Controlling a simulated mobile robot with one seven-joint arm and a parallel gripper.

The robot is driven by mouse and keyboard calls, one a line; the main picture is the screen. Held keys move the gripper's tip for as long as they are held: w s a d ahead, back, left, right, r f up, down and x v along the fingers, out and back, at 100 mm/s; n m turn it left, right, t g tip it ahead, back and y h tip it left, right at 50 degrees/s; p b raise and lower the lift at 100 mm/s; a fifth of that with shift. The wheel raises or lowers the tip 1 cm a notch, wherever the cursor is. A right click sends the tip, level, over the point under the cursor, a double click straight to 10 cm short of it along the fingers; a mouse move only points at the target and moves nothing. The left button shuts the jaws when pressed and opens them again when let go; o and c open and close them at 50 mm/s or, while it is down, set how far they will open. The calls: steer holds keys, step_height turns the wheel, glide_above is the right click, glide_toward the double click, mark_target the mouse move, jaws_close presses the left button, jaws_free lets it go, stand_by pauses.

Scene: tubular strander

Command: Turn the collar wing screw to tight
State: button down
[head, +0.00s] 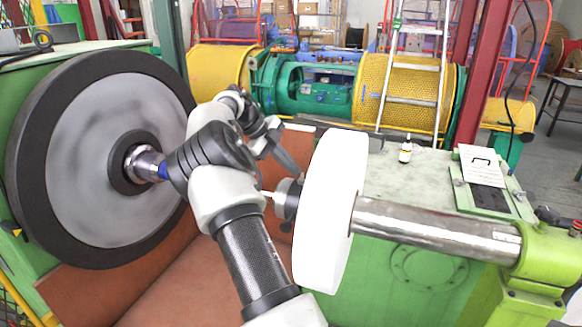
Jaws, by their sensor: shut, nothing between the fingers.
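The collar (287,203) is a dark ring on the shaft, against the left face of a large white disc (331,210). A small pale piece sticks out from the collar's left side. I cannot tell if it is the wing screw or the shaft end. My arm crosses the middle of the view and hides part of the area left of the collar. My gripper (288,163) is above the collar and points down and right, apart from it as far as I can see. It is shut and empty.
A large grey wheel with a black rim (100,155) stands at the left. A steel shaft (435,229) runs right from the disc into a green bearing block (548,262). A small bottle (405,150) and a paper sheet (482,166) are on the green cabinet top (400,185).

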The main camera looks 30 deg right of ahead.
steer(key=shift+d, duration=0.7)
stand_by(0.3)
steer(key=shift+f, duration=0.1)
steer(key=shift+s+d+f+b, duration=0.1)
steer(key=shift+s+d+b, duration=0.05)
steer(key=shift+s+b, duration=0.45)
steer(key=shift+s+d, duration=0.1)
steer(key=shift+r, duration=0.45)
steer(key=w+p+v, duration=0.1)
steer(key=p+v, duration=0.4)
steer(key=v, duration=1.2)
steer(key=shift+a, duration=0.45)
